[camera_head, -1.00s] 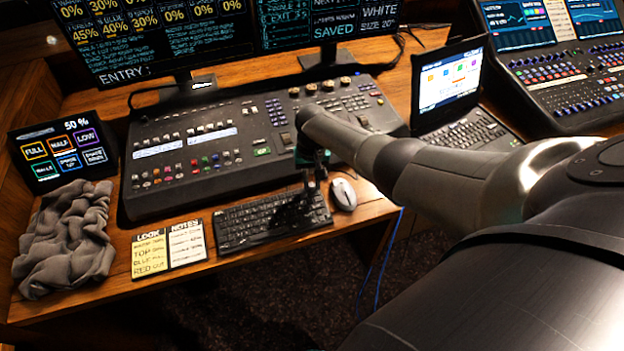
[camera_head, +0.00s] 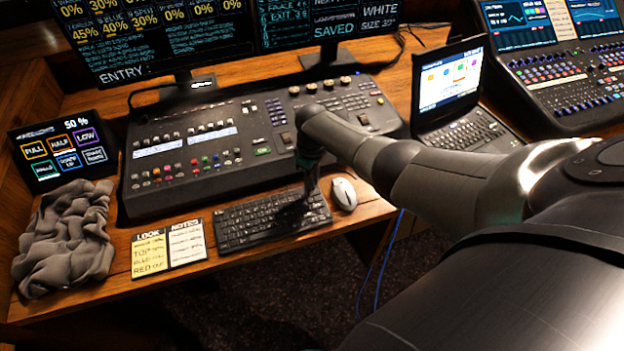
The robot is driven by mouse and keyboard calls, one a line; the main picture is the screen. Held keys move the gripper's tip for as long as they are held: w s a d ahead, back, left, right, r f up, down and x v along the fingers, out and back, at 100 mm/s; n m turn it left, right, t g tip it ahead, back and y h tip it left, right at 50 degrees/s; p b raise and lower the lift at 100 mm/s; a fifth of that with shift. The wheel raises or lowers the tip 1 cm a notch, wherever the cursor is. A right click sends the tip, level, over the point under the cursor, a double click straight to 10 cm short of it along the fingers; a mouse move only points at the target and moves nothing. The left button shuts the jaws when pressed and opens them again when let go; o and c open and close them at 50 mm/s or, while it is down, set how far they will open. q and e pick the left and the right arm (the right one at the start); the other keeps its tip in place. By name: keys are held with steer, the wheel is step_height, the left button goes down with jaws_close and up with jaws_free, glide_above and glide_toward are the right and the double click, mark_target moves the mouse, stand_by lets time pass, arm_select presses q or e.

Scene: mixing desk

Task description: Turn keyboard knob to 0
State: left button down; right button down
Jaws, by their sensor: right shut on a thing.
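The black keyboard (camera_head: 250,222) lies on the wooden desk in front of the large mixing console. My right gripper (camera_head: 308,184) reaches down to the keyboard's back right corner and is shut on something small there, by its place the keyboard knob. The knob itself is hidden behind the gripper, so its setting cannot be read. A dark shadow of the gripper falls on the right part of the keyboard. My left gripper is not in view.
A white mouse (camera_head: 344,194) sits close right of the gripper. The console (camera_head: 200,180) stands just behind. Note cards (camera_head: 168,249) and a crumpled grey cloth (camera_head: 65,240) lie to the left. A laptop (camera_head: 470,130) stands to the right.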

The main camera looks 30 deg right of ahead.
steer(key=shift+n, duration=0.6)
steer(key=c, duration=0.7)
jaws_free()
steer(key=shift+c, duration=0.2)
step_height(320, 180, up, 15)
steer(key=p, duration=0.4)
steer(key=shift+r, duration=0.15)
